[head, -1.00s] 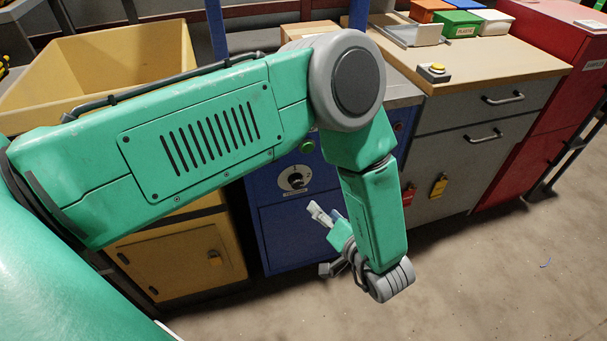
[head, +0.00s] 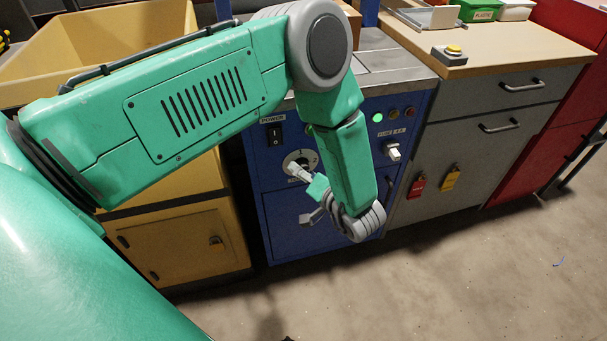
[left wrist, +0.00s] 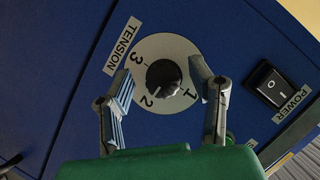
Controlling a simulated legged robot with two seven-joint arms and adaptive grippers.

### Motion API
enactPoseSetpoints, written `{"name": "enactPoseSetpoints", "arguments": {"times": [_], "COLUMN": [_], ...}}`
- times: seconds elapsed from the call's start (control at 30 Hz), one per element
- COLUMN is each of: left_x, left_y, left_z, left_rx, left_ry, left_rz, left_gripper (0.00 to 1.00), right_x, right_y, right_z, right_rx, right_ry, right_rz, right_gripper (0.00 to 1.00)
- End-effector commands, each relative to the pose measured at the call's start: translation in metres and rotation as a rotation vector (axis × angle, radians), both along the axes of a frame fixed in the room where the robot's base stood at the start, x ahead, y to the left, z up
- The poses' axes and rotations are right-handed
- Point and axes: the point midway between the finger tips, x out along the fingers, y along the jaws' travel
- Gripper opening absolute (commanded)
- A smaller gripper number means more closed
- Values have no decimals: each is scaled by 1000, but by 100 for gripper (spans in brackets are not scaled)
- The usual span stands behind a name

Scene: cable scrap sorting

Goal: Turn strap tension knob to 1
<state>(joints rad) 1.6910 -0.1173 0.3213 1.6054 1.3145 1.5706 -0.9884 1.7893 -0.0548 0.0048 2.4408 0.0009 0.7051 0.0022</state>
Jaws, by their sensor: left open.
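The black tension knob (left wrist: 163,77) sits on a pale round dial (left wrist: 140,57) marked 1, 2 and 3, next to a TENSION label (left wrist: 122,45) on a blue panel. A white mark on the knob points toward the 2. My left gripper (left wrist: 161,74) is open, with one finger on each side of the knob. Gaps show between the fingers and the knob. In the head view my left gripper (head: 304,180) is in front of the dial (head: 301,158) and partly hides it. My right gripper is not in view.
A POWER rocker switch (left wrist: 271,86) is close to the right finger in the wrist view. The blue cabinet (head: 262,190) also has a lit green lamp (head: 378,117) and a white-handled selector (head: 392,152). A yellow cabinet (head: 180,250) and a grey one (head: 440,150) flank it.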

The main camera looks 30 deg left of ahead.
Motion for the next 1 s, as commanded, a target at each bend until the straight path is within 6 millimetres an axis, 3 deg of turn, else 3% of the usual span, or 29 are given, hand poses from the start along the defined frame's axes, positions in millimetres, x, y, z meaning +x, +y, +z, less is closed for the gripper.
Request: {"name": "enactPoseSetpoints", "arguments": {"times": [0.37,0.5,0.53,1.0], "left_x": [3,3,3,3], "left_y": [6,6,6,5], "left_z": [-1,-1,-2,0], "left_rx": [-1,-1,-1,-57], "left_ry": [-1,0,0,-61], "left_rz": [0,-1,-1,-2], "left_gripper": [49,3,0,0], "right_x": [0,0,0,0], "right_y": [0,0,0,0], "right_z": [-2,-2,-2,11], "right_rx": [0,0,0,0], "right_ry": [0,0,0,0], "right_rz": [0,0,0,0], "right_gripper": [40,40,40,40]}}
